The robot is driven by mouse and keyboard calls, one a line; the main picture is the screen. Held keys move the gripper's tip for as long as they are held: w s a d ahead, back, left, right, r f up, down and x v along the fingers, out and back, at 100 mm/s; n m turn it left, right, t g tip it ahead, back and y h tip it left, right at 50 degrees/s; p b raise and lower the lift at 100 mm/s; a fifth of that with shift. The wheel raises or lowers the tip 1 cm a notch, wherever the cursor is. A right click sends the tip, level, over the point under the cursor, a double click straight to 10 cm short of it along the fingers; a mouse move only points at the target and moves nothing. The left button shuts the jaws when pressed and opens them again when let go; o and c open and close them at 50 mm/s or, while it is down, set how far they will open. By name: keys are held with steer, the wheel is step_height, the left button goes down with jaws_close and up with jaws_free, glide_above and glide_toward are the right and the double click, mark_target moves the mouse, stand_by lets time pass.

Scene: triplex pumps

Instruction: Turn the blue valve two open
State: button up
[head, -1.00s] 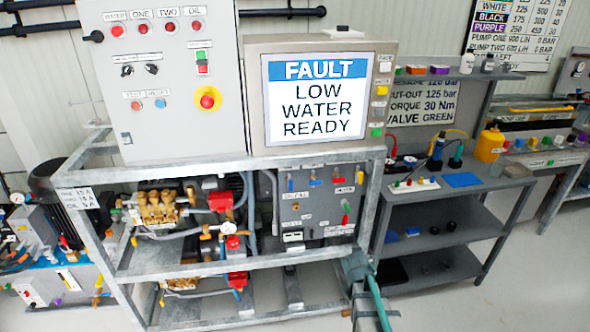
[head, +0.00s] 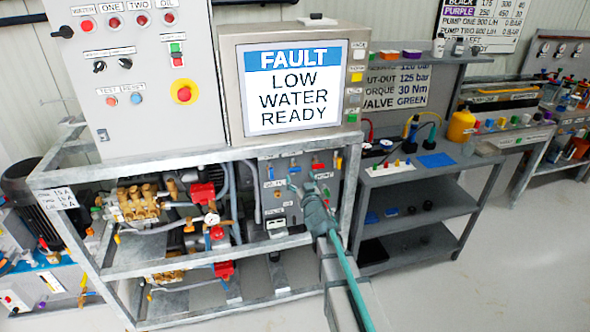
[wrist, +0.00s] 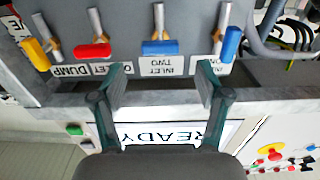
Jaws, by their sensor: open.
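The blue valve two (wrist: 160,47) has a horizontal handle on a metal stem, above a label reading INLET TWO upside down in the wrist view. In the head view it is a small blue handle (head: 294,168) on the grey valve panel. My gripper (wrist: 162,78) is open and empty. Its two fingers are apart, one to each side of the handle's line and short of it, over the label edge. In the head view my gripper (head: 304,187) is in front of the panel, just below the blue handle, and hides part of the panel.
Beside valve two are another blue handle (wrist: 230,45), turned along its pipe, a red handle (wrist: 93,50) and a yellow handle (wrist: 36,54). A metal frame rail (wrist: 60,110) runs close to my fingers. The screen (head: 292,87) reads FAULT LOW WATER READY.

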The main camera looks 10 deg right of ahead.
mark_target(296, 170)
steer(key=w, duration=0.6)
steer(key=shift+w+a+p, duration=0.3)
steer(key=shift+w, duration=0.05)
steer(key=shift+c, duration=0.2)
steer(key=c, duration=1.1)
steer(key=shift+c, duration=0.2)
